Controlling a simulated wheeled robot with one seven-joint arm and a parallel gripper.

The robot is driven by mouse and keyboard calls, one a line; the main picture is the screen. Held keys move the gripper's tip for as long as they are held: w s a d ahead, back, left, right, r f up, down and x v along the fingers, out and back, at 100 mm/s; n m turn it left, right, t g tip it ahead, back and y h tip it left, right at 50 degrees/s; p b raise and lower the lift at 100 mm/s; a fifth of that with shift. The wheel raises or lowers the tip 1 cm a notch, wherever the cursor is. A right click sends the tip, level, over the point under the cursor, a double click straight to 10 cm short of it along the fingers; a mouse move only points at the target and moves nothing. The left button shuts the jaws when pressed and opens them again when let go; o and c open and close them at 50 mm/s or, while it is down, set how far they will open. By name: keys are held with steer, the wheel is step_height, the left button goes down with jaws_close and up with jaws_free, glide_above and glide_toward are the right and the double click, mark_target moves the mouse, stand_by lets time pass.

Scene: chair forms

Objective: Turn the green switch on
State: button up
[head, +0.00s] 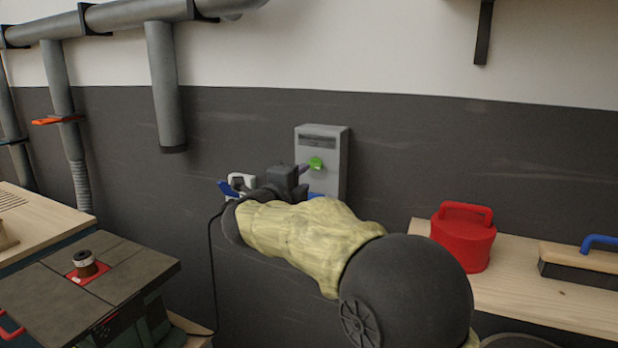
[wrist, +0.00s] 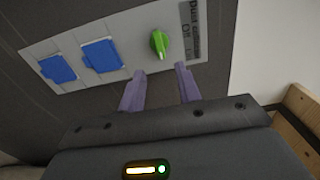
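The green switch (head: 315,163) is a rotary knob on a grey wall box (head: 335,143). In the wrist view the green switch (wrist: 159,43) sits beside a label that reads "Off" and, less clearly, "On". My gripper (wrist: 161,70) is open, its two purple fingers apart and pointing at the box. The knob shows just beyond the fingertips, roughly between them, and I cannot tell whether they touch it. Nothing is between the fingers. In the head view my gripper (head: 304,169) is close to the knob, partly hidden by my arm.
Two blue socket covers (wrist: 101,55) are on the box beside the knob. A white plug (head: 242,182) with a black cable is left of the box. A red container (head: 463,240) and a brush (head: 582,262) stand on a wooden shelf at right. A machine table (head: 130,285) is at left.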

steer(key=b+v, duration=0.1)
steer(key=v, duration=0.9)
steer(key=shift+s, duration=0.25)
steer(key=shift+a, duration=0.1)
steer(key=w+d+f+n+y, duration=0.4)
steer(key=n+y, duration=0.1)
steer(key=n, duration=0.3)
steer(key=s+d+f+n+g+y, duration=0.2)
steer(key=s+d+f+n+g, duration=0.3)
steer(key=f, duration=0.5)
steer(key=s+d+f+n+g+y, duration=0.1)
steer(key=s+d+f+n+g, duration=0.25)
steer(key=d+f+n, duration=0.5)
steer(key=s+d+f+g+h, duration=0.1)
steer(key=s+d+f+g, duration=0.3)
steer(key=s, duration=0.4)
steer(key=s+d+f+g+h, duration=0.1)
steer(key=s+d+f+g, duration=0.1)
steer(key=s+d+f, duration=0.45)
step_height(320, 180, up, 14)
steer(key=a+p, duration=0.2)
steer(key=p, duration=1.1)
steer(key=shift+s+f+n+p, duration=0.15)
steer(key=shift+s+n+p, duration=0.2)
steer(key=shift+s, duration=0.1)
